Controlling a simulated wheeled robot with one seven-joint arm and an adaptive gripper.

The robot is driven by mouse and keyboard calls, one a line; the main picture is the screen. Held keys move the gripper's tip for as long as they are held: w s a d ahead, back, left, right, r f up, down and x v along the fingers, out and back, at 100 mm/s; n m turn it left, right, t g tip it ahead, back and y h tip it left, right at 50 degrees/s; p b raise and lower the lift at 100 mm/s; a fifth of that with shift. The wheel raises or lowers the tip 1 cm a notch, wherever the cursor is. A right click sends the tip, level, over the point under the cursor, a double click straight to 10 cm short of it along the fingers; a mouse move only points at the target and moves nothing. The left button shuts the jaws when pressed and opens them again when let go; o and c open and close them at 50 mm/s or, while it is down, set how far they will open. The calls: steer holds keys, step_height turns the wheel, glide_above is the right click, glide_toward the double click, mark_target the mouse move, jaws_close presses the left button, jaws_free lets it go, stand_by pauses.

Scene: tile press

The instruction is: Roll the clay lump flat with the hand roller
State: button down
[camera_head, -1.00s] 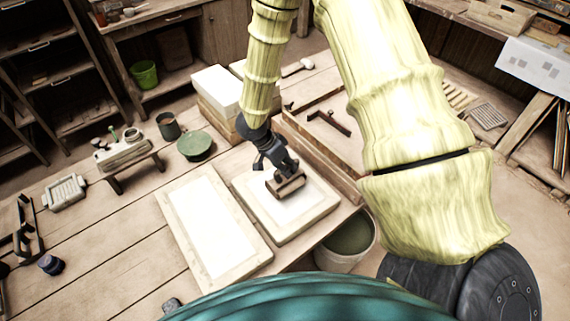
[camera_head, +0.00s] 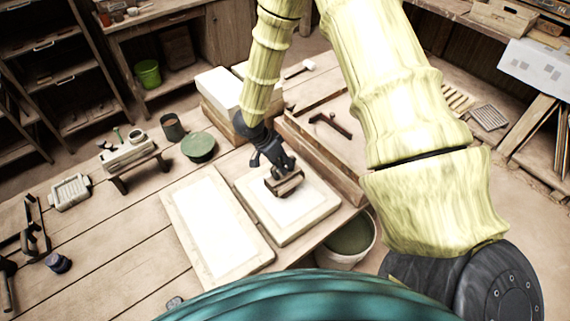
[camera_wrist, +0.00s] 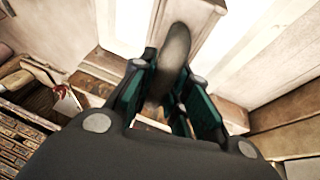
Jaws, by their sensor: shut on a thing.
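The hand roller (camera_head: 288,188) is a small brown piece at the end of my arm, over the white surface of a square pale board (camera_head: 305,232). My gripper (camera_head: 276,170) is shut on the roller from above. In the wrist view a grey rounded handle (camera_wrist: 176,48) sits between the teal-lined fingers of my gripper (camera_wrist: 170,98). The white patch (camera_head: 290,207) beneath looks flat. I cannot make out a separate clay lump, and the roller and my gripper cover part of the patch. Whether the roller touches the patch is unclear.
A longer framed white slab (camera_head: 217,226) lies left of the board. A green bowl (camera_head: 198,147), a dark mug (camera_head: 172,127) and a small rack (camera_head: 128,154) stand beyond it. A wooden tray (camera_head: 325,165) borders the right side. A bucket (camera_head: 350,240) stands below the front edge.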

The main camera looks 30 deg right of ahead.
steer(key=shift+s+d+f, duration=0.1)
steer(key=shift+s+f, duration=0.1)
steer(key=shift+s, duration=1.4)
steer(key=shift+w+r+p, duration=0.15)
steer(key=shift+w+p, duration=0.55)
steer(key=shift+p, duration=0.1)
steer(key=shift+w+p, duration=0.45)
steer(key=shift+w, duration=0.5)
steer(key=shift+s+p, duration=0.35)
steer(key=shift+s, duration=1.3)
steer(key=shift+w+p, duration=0.5)
steer(key=shift+w, duration=0.55)
steer(key=shift+w+f, duration=0.3)
steer(key=shift+w, duration=0.3)
